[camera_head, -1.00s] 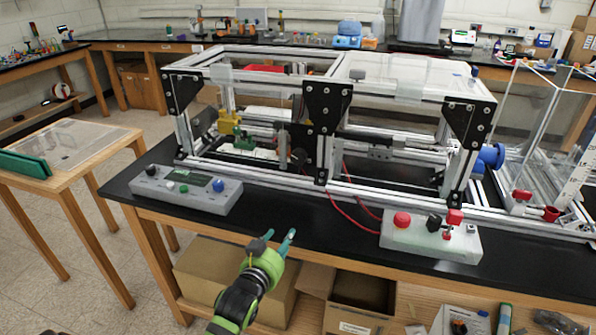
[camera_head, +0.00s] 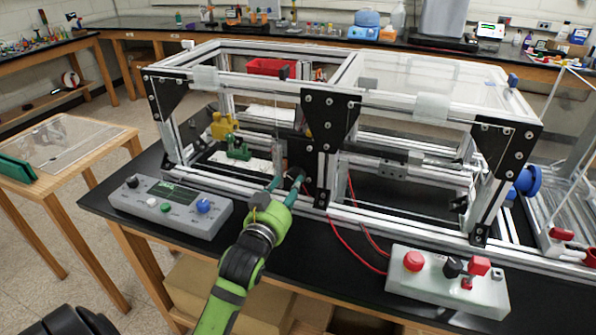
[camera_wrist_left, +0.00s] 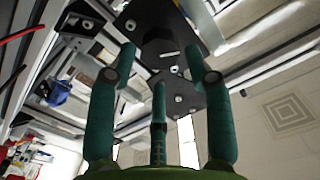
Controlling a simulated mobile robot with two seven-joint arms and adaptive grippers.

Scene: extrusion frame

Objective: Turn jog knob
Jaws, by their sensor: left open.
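A grey control box (camera_head: 165,218) with a small display lies on the black bench at the left. It carries a black knob (camera_head: 132,182), a blue knob (camera_head: 203,206), a green button (camera_head: 165,208) and a white button. No readable label shows which knob is the jog knob. My left gripper (camera_head: 285,186) is open and empty, to the right of the box and in front of the frame's middle post. It touches neither knob. In the left wrist view its teal fingers (camera_wrist_left: 160,62) spread below a black bracket (camera_wrist_left: 165,35). My right gripper is not in view.
The aluminium extrusion frame (camera_head: 415,108) stands close behind my left gripper. A second control box (camera_head: 440,285) with a red button, a black knob and a red switch lies at the right. Red cables (camera_head: 360,230) run to it. Bench top between the boxes is mostly clear.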

